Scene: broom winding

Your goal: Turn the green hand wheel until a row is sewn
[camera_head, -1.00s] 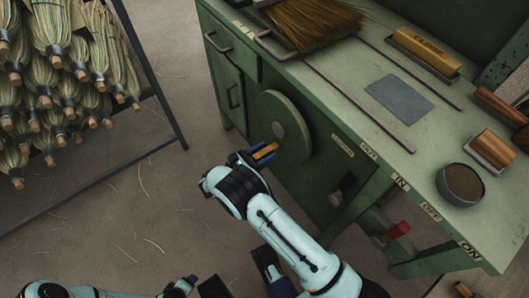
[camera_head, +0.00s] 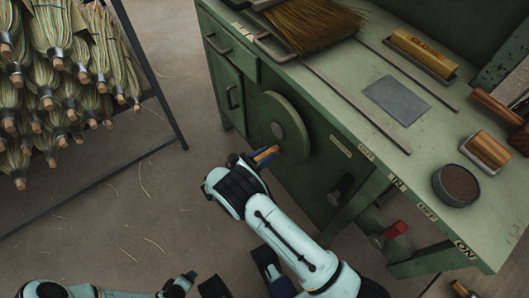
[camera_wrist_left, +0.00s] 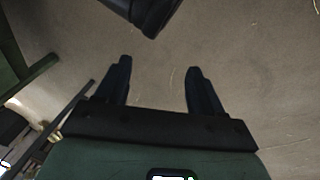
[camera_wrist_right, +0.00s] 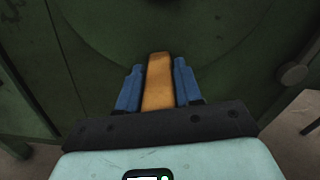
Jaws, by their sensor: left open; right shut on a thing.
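The green hand wheel (camera_head: 279,113) is on the front of the green bench, with a grey hub at its centre. A wooden handle (camera_head: 266,154) sticks out near its lower edge. My right gripper (camera_head: 258,158) is shut on this handle; in the right wrist view the handle (camera_wrist_right: 158,82) stands between the two blue fingers, the wheel's face behind it. My left gripper (camera_wrist_left: 160,80) is open and empty over the bare floor in the left wrist view. A broom head (camera_head: 306,25) lies on the bench top at the back; its stitching cannot be made out.
The bench top (camera_head: 330,65) also holds a wooden block brush (camera_head: 424,52), a grey plate (camera_head: 396,100), a round bowl (camera_head: 456,185) and thin rods. A rack of small brooms (camera_head: 65,70) stands at left. Dark and red knobs (camera_head: 396,229) stick out from the bench front.

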